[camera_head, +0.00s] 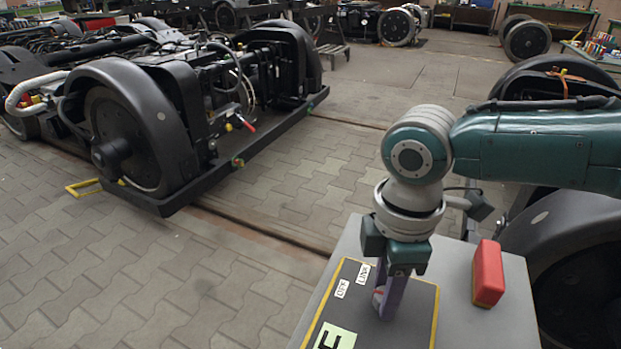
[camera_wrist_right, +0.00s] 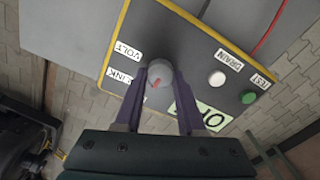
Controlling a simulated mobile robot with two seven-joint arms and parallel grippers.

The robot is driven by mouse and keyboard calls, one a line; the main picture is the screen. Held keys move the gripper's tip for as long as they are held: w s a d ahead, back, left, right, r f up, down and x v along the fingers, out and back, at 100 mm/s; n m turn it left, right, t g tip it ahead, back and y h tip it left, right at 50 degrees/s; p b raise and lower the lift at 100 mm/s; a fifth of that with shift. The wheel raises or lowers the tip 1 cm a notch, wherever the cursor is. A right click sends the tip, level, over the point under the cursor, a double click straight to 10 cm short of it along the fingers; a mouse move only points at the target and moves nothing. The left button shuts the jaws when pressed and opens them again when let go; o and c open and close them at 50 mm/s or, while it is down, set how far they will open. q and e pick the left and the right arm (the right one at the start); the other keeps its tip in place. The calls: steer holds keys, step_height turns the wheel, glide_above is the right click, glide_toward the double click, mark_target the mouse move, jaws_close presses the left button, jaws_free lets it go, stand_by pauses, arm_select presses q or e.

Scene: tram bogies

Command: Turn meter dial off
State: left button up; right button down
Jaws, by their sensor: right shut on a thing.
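The meter panel (camera_head: 338,302) is a dark plate with a yellow edge on a grey box; it also shows in the wrist view (camera_wrist_right: 165,45). My right gripper (camera_head: 386,308) points down and is shut on the dial, with a purple finger on either side in the wrist view (camera_wrist_right: 160,90). White labels stand around the dial, one reading VOLT (camera_wrist_right: 128,51). My left gripper is not in view.
A pale green display (camera_wrist_right: 197,112) with large dark letters is partly hidden by a finger. A white button (camera_wrist_right: 217,78) and a green button (camera_wrist_right: 248,97) sit on the panel. A red block (camera_head: 488,273) stands on the box. A bogie (camera_head: 150,130) stands at left.

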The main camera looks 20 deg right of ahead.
steer(key=c, duration=0.5)
jaws_free()
steer(key=shift+r, duration=0.1)
step_height(320, 180, up, 9)
steer(key=p, duration=0.3)
steer(key=shift+f+p, duration=0.2)
steer(key=shift+p, duration=0.15)
steer(key=shift+r, duration=0.6)
